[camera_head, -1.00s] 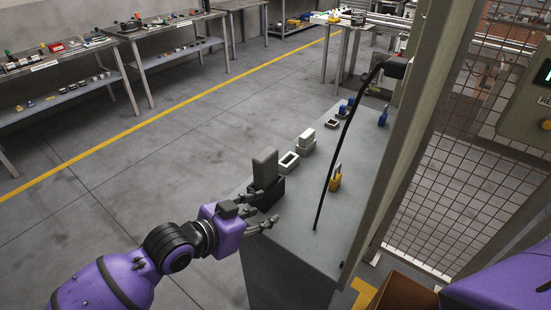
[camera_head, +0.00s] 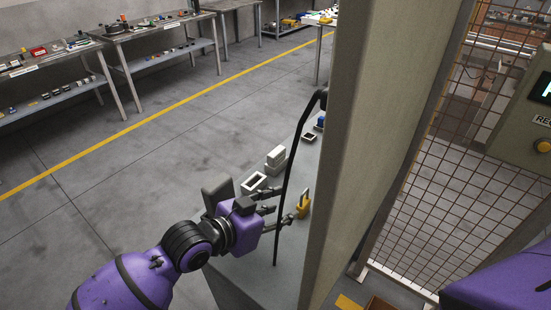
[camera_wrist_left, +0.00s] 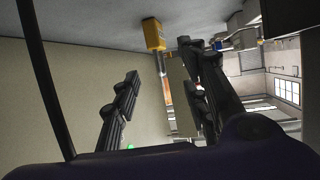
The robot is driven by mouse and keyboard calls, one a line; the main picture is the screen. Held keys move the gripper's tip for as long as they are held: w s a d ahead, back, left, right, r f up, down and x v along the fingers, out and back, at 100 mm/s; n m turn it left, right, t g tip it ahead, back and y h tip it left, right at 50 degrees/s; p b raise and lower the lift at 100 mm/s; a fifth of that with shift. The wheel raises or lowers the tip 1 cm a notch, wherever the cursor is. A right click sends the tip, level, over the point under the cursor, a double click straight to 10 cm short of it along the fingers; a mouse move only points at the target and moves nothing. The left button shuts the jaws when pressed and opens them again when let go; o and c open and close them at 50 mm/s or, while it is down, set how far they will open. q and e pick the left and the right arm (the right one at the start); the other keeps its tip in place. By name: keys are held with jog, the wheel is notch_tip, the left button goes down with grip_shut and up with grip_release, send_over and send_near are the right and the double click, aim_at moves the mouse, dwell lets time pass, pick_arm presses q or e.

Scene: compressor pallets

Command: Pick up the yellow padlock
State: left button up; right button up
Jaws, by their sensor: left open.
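The yellow padlock (camera_head: 303,206) stands upright on the grey cabinet top (camera_head: 252,268) in the head view, with its shackle up. My left gripper (camera_head: 281,206) is open, with its fingertips just left of the padlock and close to it. In the left wrist view the padlock (camera_wrist_left: 153,34) appears upside down, beyond and between the two spread fingers of the left gripper (camera_wrist_left: 158,62). Nothing is held between the fingers. Whether a fingertip touches the padlock cannot be told. My right gripper is out of view.
A tall beige panel (camera_head: 375,130) stands close on the right. A white-rimmed block (camera_head: 254,183) and a pale block (camera_head: 276,157) sit behind the gripper. A dark grey block (camera_head: 217,193) is partly hidden by it.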

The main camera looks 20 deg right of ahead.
aim_at(300, 203)
pick_arm(q)
jog(key=shift+x, duration=0.75)
jog(key=x, duration=0.6)
jog(key=shift+d+f, duration=0.3)
jog(key=shift+f, duration=0.05)
jog(key=shift+c, duration=0.3)
grip_shut()
